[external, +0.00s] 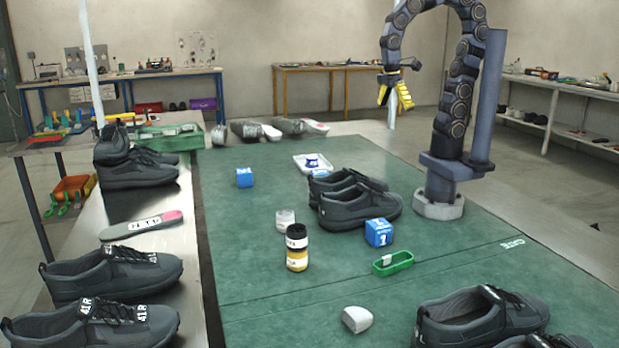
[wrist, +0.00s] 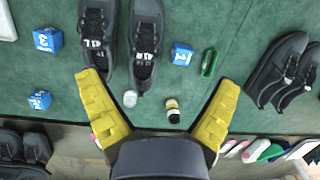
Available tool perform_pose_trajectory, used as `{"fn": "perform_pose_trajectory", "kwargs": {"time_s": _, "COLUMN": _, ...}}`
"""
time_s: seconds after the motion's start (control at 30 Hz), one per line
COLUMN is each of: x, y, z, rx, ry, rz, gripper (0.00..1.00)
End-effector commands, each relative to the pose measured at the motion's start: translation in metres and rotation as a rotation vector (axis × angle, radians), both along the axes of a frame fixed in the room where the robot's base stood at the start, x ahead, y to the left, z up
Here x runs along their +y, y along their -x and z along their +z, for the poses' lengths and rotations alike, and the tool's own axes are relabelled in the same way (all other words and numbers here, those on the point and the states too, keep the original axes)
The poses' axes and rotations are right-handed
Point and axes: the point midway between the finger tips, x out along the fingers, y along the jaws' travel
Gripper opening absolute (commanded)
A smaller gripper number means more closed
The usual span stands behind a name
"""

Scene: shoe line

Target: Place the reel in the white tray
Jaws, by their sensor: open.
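In the wrist view, a white piece at the upper left edge (wrist: 6,22) looks like part of the tray; the reel is not visible there. My gripper (external: 393,98), with yellow fingers, is open and empty, raised high above the table. In the wrist view its fingers (wrist: 158,82) are spread wide with nothing between them.
A pair of dark shoes (external: 357,207) stands right of the tray's near side. Blue cubes (external: 244,177), a black-and-yellow jar (external: 297,261), a whitish jar (external: 285,220) and a green open box (external: 393,264) are spread around. More shoes (external: 480,312) stand at the front right.

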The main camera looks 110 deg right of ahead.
Motion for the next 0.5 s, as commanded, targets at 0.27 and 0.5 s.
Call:
{"fn": "perform_pose_trajectory", "kwargs": {"time_s": 0.27, "x": 0.011, "y": 0.070, "z": -0.016, "rx": 0.034, "ry": 0.067, "rz": -0.102, "gripper": 0.91}}
{"fn": "perform_pose_trajectory", "kwargs": {"time_s": 0.5, "x": 0.012, "y": 0.074, "z": -0.017, "rx": 0.034, "ry": 0.072, "rz": -0.114, "gripper": 0.91}}
